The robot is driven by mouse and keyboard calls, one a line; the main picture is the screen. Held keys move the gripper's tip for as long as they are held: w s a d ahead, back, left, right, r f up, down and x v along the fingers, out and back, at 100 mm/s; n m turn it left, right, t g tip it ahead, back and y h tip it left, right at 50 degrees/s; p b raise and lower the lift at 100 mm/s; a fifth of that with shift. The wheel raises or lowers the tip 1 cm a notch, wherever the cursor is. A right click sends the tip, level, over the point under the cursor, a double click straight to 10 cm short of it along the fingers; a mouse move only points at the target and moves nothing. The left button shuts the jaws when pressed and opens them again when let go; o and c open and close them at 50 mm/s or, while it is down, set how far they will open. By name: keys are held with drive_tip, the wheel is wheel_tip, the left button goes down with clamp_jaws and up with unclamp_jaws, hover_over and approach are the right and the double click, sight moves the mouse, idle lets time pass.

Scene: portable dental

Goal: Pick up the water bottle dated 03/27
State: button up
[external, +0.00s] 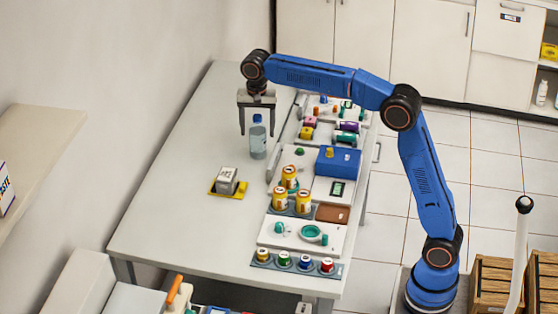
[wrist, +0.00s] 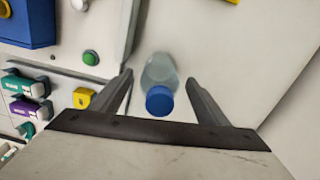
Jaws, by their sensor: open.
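A clear water bottle (external: 258,141) with a blue cap stands upright on the white table. It also shows in the wrist view (wrist: 159,72), seen from above with its blue cap towards me. My gripper (external: 257,130) points down over the bottle, with its fingers open on either side of the cap. In the wrist view my gripper (wrist: 159,82) has one finger to the left and one to the right of the bottle, with gaps on both sides. No date can be read on the bottle.
A grey block on a yellow tray (external: 241,193) lies nearer on the table. A blue box (external: 338,161), orange-lidded jars (external: 280,199) and a row of coloured pots (external: 284,258) stand on the right. The table's left part (external: 180,170) is clear.

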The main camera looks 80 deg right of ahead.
drive_tip(key=shift+c, duration=0.6)
clamp_jaws()
